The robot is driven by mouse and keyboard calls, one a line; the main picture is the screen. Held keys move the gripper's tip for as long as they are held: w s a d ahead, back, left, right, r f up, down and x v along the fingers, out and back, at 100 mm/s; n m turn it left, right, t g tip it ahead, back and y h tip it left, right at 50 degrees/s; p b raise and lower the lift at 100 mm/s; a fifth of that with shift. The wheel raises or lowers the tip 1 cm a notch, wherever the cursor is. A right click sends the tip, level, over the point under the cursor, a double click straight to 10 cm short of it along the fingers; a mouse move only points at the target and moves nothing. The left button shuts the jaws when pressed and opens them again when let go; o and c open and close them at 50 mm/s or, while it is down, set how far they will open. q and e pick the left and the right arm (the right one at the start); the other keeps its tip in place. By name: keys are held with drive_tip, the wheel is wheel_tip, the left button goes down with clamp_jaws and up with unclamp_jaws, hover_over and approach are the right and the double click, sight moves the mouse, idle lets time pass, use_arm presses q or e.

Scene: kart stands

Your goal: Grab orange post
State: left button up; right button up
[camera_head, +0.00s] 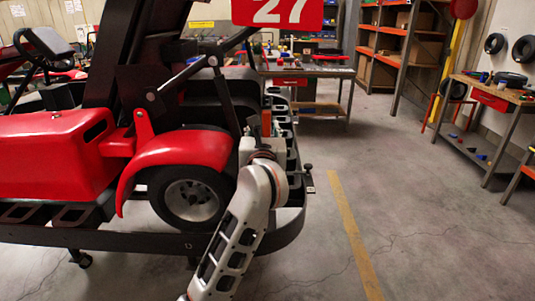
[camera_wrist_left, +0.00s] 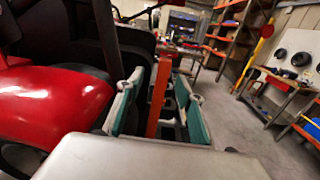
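The orange post (camera_head: 266,122) stands upright at the rear of the red kart, beside its rear wheel, in the head view. In the left wrist view the post (camera_wrist_left: 158,98) rises between the two teal-padded fingers of my left gripper (camera_wrist_left: 157,108). The fingers are spread, one on each side of the post, with a gap visible on either side. In the head view my left gripper (camera_head: 262,137) is at the post, and my wrist partly hides the post's lower part. My right gripper is in neither view.
The red kart (camera_head: 60,150) and its fender (camera_head: 178,150) are close left of my arm. A dark bumper rail (camera_head: 293,230) curves around below. A workbench (camera_head: 305,70) and orange shelving (camera_head: 400,45) stand behind.

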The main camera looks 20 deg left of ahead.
sight(267, 119)
use_arm(q)
drive_tip(key=shift+w+d+r, duration=0.1)
drive_tip(key=shift+w+d, duration=0.15)
drive_tip(key=shift+w, duration=0.1)
drive_tip(key=shift+w+a, duration=0.1)
drive_tip(key=shift+w, duration=0.2)
drive_tip(key=x, duration=0.6)
drive_tip(key=shift+w, duration=0.35)
drive_tip(key=shift+c, duration=0.4)
clamp_jaws()
